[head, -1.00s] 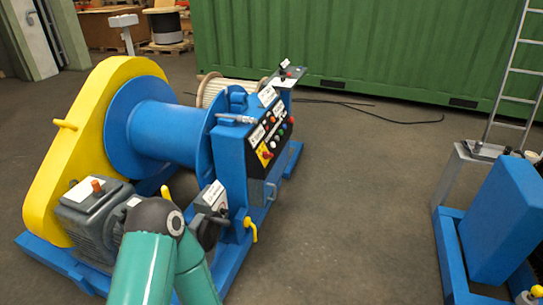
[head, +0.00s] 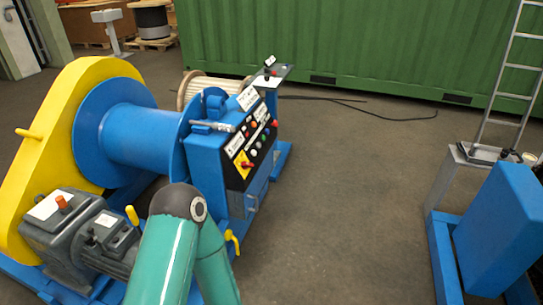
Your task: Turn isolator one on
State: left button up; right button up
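A blue control cabinet (head: 213,172) stands at the right end of the winch. Its sloped black panel (head: 262,142) carries several coloured buttons and white labels. A red rotary switch on a yellow plate (head: 243,164) sits at the panel's lower left. I cannot read the labels, so I cannot tell which part is isolator one. A teal arm of mine, probably the left, rises from the bottom in front of the cabinet's lower part. Its gripper is hidden or out of view. My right gripper is not in view.
The blue winch drum (head: 140,135) and yellow chain guard (head: 50,145) are left, with a grey motor (head: 65,235) below. Yellow handles stick out near the arm. A blue machine (head: 505,235) and ladder (head: 510,90) stand right. The floor (head: 345,200) between is clear.

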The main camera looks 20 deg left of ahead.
aim_at(245, 165)
jog(key=u, duration=0.05)
jog(key=i, duration=1.3)
jog(key=u, duration=0.9)
jog(key=i, duration=0.6)
jog(key=u, duration=0.35)
jog(key=k, duration=0.95)
jog(key=u, duration=0.2)
jog(key=i, duration=0.95)
jog(key=z, duration=0.05)
